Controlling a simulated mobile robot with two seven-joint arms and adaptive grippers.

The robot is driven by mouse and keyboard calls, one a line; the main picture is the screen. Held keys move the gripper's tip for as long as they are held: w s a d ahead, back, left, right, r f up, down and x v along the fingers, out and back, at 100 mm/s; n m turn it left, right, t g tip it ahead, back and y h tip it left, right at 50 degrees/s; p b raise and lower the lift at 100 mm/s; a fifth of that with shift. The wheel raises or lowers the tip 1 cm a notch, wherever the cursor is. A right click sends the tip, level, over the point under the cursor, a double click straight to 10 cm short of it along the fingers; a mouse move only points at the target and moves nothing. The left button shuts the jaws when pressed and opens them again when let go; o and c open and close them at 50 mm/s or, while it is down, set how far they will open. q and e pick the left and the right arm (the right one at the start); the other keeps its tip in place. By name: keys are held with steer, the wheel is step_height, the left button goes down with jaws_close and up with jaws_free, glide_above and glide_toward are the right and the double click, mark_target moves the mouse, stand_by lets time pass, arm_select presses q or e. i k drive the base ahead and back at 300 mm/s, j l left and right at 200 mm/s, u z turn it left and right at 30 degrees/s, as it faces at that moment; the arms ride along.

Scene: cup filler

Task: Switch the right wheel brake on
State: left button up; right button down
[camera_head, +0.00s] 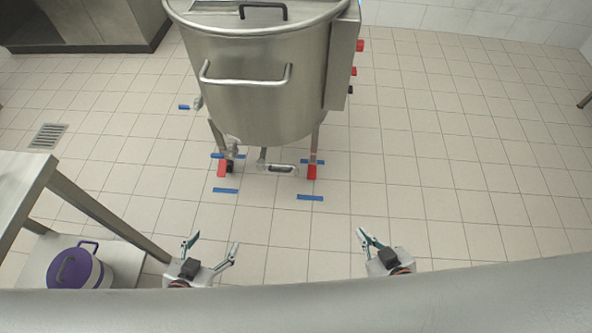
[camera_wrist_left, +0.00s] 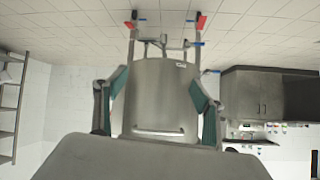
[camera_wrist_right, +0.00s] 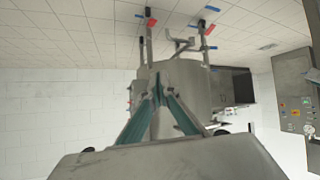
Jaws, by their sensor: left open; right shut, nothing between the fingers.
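A large steel tank (camera_head: 262,85) stands on legs in front of me. At the foot of its right front leg is the red right wheel brake (camera_head: 312,172). A similar red brake (camera_head: 222,168) is at the left front leg. Whether either is pressed is too small to tell. Red brake pieces also show upside down in the left wrist view (camera_wrist_left: 201,21) and the right wrist view (camera_wrist_right: 209,29). My left gripper (camera_head: 213,243) is open and empty, well short of the tank. My right gripper (camera_head: 362,235) is shut and empty, nearer to me than the right brake and to its right.
Blue tape strips (camera_head: 310,198) mark the tiled floor around the wheels. A pipe with a valve (camera_head: 281,168) hangs below the tank between the legs. A steel table (camera_head: 25,185) with a purple-lidded container (camera_head: 75,268) stands at the left. The floor to the right is clear.

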mark_target(312, 175)
steer(key=l+z, duration=0.1)
steer(key=z, duration=0.2)
steer(key=i+l+u, duration=0.1)
steer(key=i+l, duration=0.65)
steer(key=l, duration=0.15)
